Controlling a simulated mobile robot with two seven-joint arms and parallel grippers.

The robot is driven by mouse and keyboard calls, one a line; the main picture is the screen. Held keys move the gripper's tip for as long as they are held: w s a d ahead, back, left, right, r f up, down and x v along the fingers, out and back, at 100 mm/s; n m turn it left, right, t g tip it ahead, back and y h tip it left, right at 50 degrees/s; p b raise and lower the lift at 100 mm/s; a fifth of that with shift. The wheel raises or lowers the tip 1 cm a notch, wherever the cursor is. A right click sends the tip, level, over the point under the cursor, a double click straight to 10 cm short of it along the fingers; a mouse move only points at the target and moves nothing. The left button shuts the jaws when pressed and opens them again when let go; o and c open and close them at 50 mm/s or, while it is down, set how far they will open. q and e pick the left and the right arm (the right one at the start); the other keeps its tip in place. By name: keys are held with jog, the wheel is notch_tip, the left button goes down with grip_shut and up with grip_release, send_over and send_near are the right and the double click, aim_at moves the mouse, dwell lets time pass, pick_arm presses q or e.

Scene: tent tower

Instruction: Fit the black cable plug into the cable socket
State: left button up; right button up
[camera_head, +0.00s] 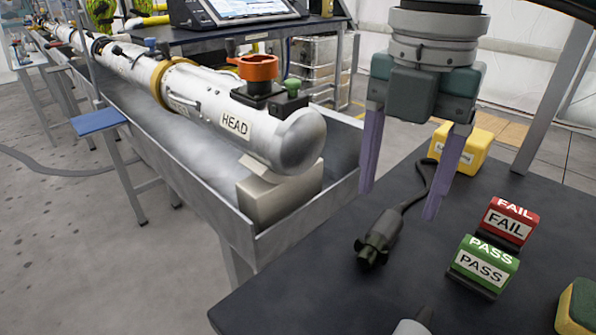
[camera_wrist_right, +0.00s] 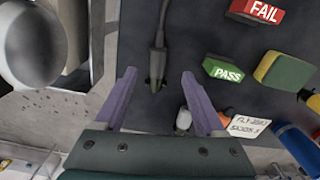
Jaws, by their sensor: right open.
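The black cable plug (camera_head: 378,240) lies on the dark table, its cable running back toward a yellow box. My right gripper (camera_head: 399,203) is open and empty, fingers pointing down, above the plug and its cable. In the right wrist view the plug (camera_wrist_right: 156,68) appears between the two purple fingertips (camera_wrist_right: 158,75), with no contact visible. I cannot clearly make out the cable socket; a black block (camera_head: 277,103) with an orange ring-like part (camera_head: 258,68) and a green knob sits on top of the white cylinder marked HEAD (camera_head: 235,125). My left gripper is not in view.
A red FAIL block (camera_head: 510,220) and green PASS block (camera_head: 484,265) stand right of the plug. The yellow box (camera_head: 467,150) is behind, a yellow-green block (camera_head: 579,308) at the right edge. The cylinder rests in a metal trough (camera_head: 292,222) left of the table.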

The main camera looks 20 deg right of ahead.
aim_at(386, 223)
jog(key=f, duration=0.5)
jog(key=shift+a+f, duration=0.15)
jog(key=shift+a, duration=0.1)
jog(key=shift+c, duration=0.3)
grip_shut()
